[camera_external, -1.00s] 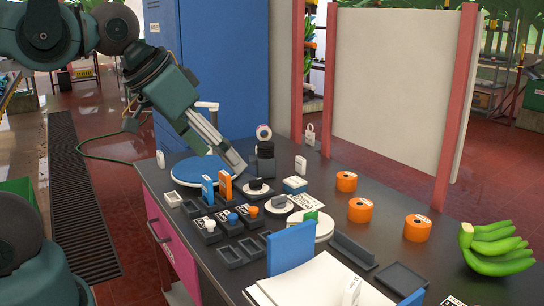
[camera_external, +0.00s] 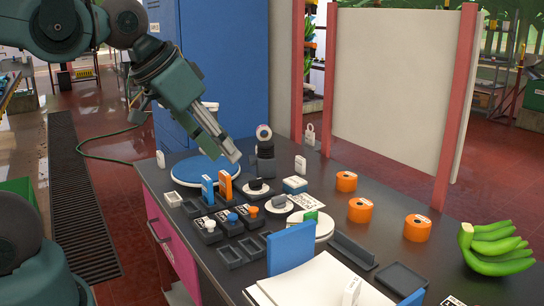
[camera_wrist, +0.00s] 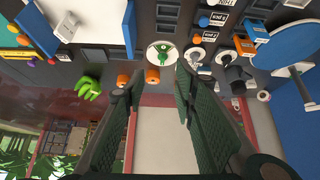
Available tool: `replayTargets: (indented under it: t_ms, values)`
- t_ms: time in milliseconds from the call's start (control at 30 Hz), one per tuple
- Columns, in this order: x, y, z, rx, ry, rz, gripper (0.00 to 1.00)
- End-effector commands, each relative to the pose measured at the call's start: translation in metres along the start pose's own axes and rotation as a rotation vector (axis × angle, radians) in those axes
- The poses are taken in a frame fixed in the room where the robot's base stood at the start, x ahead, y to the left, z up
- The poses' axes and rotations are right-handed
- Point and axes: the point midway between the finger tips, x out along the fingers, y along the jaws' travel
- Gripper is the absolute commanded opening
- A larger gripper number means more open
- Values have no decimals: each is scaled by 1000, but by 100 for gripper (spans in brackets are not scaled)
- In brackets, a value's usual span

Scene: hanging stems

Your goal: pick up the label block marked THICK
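I cannot read the word THICK on any block. My gripper (camera_external: 233,155) hangs above the table near the round blue board, behind the orange block. In the wrist view my gripper (camera_wrist: 154,88) has its fingers apart with nothing between them.
Dark trays (camera_external: 240,252) and knobbed boxes stand at the table's left front. A round blue board (camera_external: 200,171) and a dark cylinder (camera_external: 265,160) are near my gripper. Several orange rolls (camera_external: 360,210) and green bananas (camera_external: 495,248) lie to the right. A large pale panel (camera_external: 400,85) stands behind.

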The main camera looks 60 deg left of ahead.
Motion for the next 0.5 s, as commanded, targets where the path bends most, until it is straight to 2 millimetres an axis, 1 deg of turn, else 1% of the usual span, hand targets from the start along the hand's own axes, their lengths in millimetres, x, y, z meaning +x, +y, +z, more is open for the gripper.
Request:
replayTargets:
  t_ms: [267,500]
  values:
    - [7,-35,-32,-113,-47,-45,28]
    - [16,-71,-58,-221,-88,-86,28]
